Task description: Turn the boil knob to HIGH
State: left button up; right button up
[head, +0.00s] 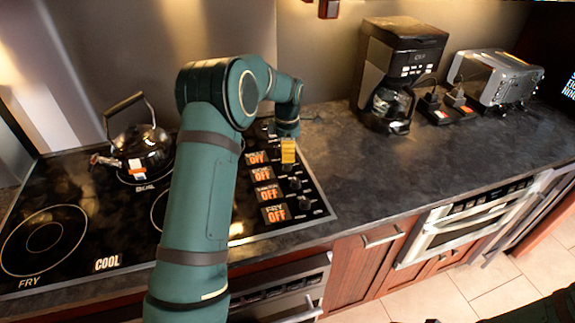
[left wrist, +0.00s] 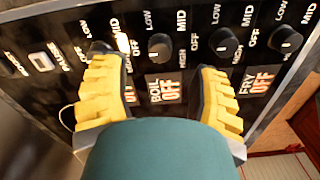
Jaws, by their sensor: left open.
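The stove's control panel has a column of black knobs with orange OFF displays. In the left wrist view the boil knob (left wrist: 160,47) stands above the display reading BOIL OFF (left wrist: 166,88). My left gripper (left wrist: 155,60) is open, its two yellow fingers apart on either side of that display and knob, with nothing held. The left finger partly hides a neighbouring knob and display; the right finger hides another display. In the head view the left gripper (head: 288,150) is over the far part of the panel, beside the displays. My right gripper is out of view.
A kettle (head: 141,148) stands on a far-left burner of the black cooktop (head: 75,185). A coffee maker (head: 397,70) and toaster (head: 497,78) stand at the back right. The counter (head: 400,160) right of the panel is clear. Another knob (left wrist: 223,42) stands near the right finger.

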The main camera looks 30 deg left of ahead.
aim_at(287, 166)
pick_arm(q)
jog(key=shift+f, duration=2.8)
jog(key=shift+o, duration=0.2)
grip_shut()
